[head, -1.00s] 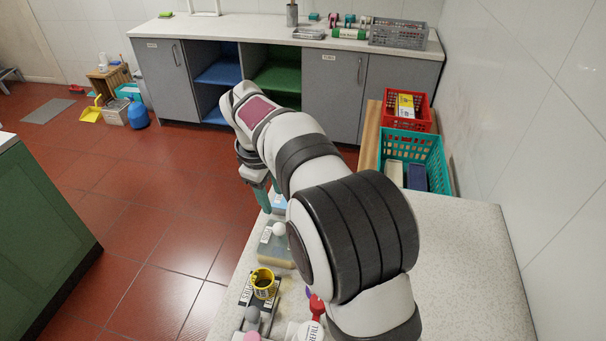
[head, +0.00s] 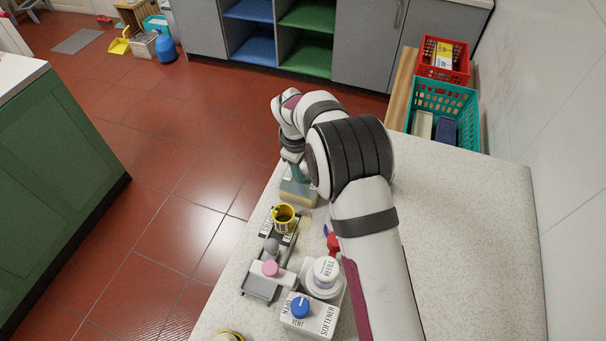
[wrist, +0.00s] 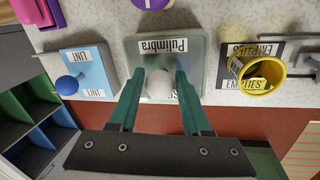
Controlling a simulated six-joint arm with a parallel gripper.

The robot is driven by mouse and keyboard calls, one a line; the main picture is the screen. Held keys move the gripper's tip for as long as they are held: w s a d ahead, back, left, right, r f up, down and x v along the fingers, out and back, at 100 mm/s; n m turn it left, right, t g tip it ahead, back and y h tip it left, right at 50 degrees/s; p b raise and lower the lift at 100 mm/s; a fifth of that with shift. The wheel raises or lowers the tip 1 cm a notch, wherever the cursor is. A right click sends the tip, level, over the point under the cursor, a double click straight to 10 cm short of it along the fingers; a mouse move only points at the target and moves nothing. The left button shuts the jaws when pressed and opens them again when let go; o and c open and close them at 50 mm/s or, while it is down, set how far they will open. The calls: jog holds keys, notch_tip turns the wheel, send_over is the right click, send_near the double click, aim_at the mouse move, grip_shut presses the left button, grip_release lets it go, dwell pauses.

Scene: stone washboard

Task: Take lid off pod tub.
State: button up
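The pod tub (wrist: 197,48) is a squarish, see-through tub whose label partly reads "Pulimbra". Its lid carries a round white knob (wrist: 160,84). In the head view the tub (head: 298,194) stands near the counter's left edge, partly hidden by my arm, with yellowish contents. My gripper (wrist: 161,74) has green fingers, one on each side of the knob, with a narrow gap showing. It is open and low over the lid. In the head view its fingers (head: 301,172) are just above the tub. The lid appears seated on the tub.
A yellow cup (head: 284,216) stands on the "EMPTIES" plate close to the tub. A blue "LINT" box (wrist: 89,70) is on the other side. A softener box (head: 309,315) and refill bottle (head: 325,278) stand nearer. The counter's right side (head: 460,230) is clear.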

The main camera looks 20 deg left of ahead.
grip_shut()
jog(key=shift+r, duration=0.1)
